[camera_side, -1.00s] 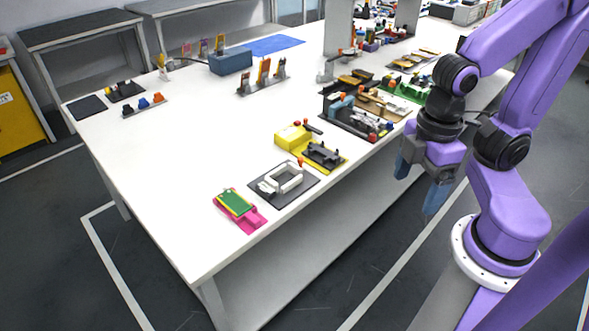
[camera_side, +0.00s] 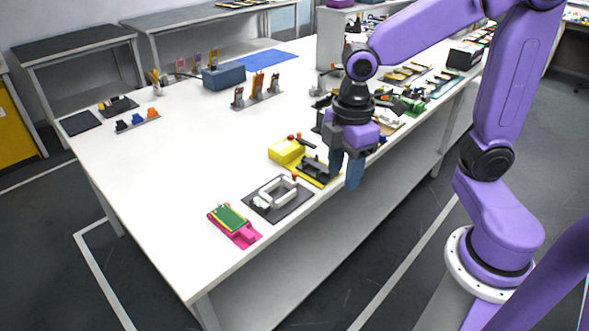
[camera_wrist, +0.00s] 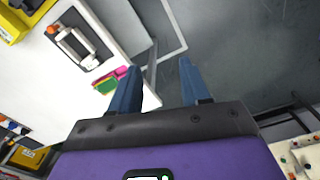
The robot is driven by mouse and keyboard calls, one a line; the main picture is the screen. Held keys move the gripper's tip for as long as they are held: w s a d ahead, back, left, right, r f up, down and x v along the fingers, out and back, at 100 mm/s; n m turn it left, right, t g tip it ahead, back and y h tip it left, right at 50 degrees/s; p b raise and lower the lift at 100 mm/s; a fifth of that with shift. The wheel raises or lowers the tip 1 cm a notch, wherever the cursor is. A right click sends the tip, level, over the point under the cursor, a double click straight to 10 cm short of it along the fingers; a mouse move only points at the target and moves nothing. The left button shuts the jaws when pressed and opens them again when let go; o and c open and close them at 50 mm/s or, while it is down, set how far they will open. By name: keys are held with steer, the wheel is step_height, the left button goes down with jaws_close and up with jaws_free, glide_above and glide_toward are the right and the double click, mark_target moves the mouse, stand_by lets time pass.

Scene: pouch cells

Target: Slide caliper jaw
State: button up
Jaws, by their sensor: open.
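My gripper (camera_side: 344,180) is open and empty, its blue fingers pointing down near the table's front edge, just right of the yellow-based fixture in the side view. In the wrist view the gripper (camera_wrist: 158,68) has its fingers wide apart with only floor and table edge between them. A white frame-like device (camera_side: 276,193) with an orange knob lies on a dark plate (camera_side: 291,205); it may be the caliper, but I cannot tell for sure. The white device also shows at the upper left of the wrist view (camera_wrist: 76,45), away from the fingers.
A yellow block (camera_side: 285,151) and a dark fixture on a yellow base (camera_side: 318,171) stand beside the gripper. A pink holder with a green plate (camera_side: 232,220) lies at the near table corner. More fixtures stand behind the gripper. The white table's (camera_side: 160,190) left middle is clear.

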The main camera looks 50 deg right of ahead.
steer(key=w+d+f+n, duration=0.1)
steer(key=w+d+n, duration=0.15)
steer(key=w, duration=1.15)
steer(key=n, duration=0.1)
glide_toward(294, 173)
step_height(294, 173, down, 8)
steer(key=shift+w+d+f, duration=0.1)
steer(key=shift+f, duration=0.05)
jaws_close()
